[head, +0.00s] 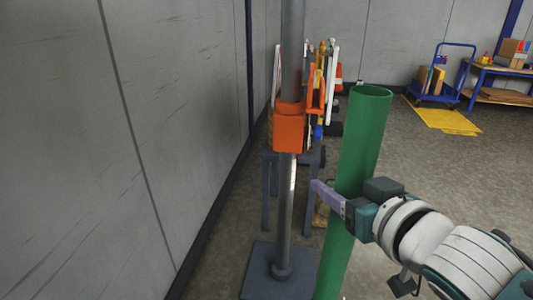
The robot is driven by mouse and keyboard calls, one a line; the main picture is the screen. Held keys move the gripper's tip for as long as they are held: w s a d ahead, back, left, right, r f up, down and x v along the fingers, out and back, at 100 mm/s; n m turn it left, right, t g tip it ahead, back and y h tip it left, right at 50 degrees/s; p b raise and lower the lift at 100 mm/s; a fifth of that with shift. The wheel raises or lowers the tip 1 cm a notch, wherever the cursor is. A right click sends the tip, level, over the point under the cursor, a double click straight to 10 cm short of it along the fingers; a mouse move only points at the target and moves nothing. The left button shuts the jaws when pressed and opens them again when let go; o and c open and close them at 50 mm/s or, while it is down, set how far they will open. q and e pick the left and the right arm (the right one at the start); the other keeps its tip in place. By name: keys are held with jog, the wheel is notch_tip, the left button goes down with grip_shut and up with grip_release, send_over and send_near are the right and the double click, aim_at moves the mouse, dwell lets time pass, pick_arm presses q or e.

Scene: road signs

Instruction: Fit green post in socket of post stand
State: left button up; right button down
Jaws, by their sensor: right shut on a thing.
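The green post (363,140) stands nearly upright, leaning slightly, with its open round top in view. Its lower end runs out of the bottom of the picture. My right gripper (335,198) comes in from the right and is shut on the green post around its middle; one purple finger shows at the left of the post. A grey pole (285,205) with an orange block (289,132) rises from a square dark base (262,272) to the left of the green post. I cannot tell whether this is the post stand, and no socket shows clearly. My left gripper is not in view.
A grey wall (120,150) closes off the left side. Behind the pole is a dark stand (268,185) with several upright long items. A blue cart (448,85), a yellow floor mat (445,118) and a blue workbench (495,70) stand far back right. The floor between is clear.

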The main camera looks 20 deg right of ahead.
jog(key=shift+c, duration=0.5)
grip_release()
jog(key=shift+f, duration=0.1)
jog(key=shift+s, duration=0.25)
jog(key=p+v, duration=0.1)
jog(key=v, duration=0.8)
jog(key=shift+s+r+p, duration=0.15)
jog(key=shift+r+p, duration=0.1)
jog(key=shift+p, duration=0.15)
